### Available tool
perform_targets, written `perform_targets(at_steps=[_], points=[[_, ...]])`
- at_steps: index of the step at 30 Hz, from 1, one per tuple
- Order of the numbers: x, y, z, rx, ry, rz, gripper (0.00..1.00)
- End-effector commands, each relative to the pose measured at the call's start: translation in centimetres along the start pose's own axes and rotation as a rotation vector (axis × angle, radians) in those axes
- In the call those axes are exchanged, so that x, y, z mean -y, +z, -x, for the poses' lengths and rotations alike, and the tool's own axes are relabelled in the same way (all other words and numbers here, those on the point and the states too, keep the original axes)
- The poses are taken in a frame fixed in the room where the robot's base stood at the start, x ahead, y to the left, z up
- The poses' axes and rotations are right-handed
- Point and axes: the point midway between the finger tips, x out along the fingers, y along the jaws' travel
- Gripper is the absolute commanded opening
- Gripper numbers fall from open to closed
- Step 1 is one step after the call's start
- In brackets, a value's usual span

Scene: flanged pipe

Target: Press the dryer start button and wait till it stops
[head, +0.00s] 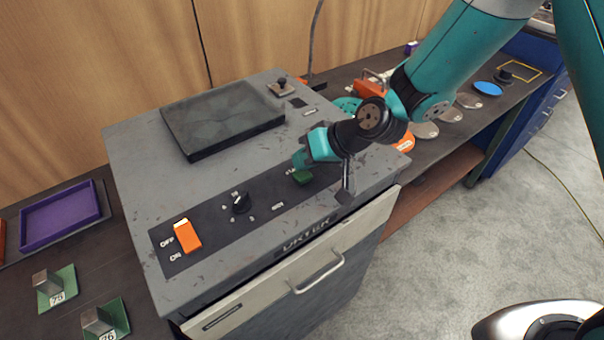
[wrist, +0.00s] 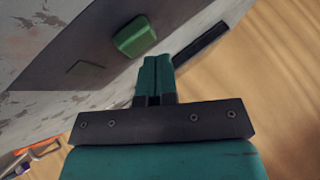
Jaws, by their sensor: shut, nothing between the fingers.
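The dryer (head: 145,220) is a scuffed grey box with a dark control strip on its top and a closed front drawer with a handle. A green button (head: 302,177) sits at the right end of the strip. It also shows in the wrist view (wrist: 133,36). An orange OFF/ON switch (head: 187,235) and a black dial (head: 240,203) lie further left on the strip. My gripper (head: 300,160) is shut and empty, close to the green button. In the wrist view its fingertips (wrist: 154,62) are just below and right of the button, and I cannot tell whether they touch it.
A dark square lid (head: 222,118) lies on the dryer top. A purple tray (head: 60,219) and small metal blocks on green plates (head: 56,287) are at left. Several discs and a blue dish (head: 487,88) lie on the right bench. Grey floor (head: 470,220) is open at right.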

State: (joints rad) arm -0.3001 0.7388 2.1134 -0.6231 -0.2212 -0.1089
Motion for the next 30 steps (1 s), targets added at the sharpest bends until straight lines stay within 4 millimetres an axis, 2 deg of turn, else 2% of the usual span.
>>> perform_targets(at_steps=[30], points=[[-0.5,0.5,-0.66,0.0,0.0,0.0,0.0]])
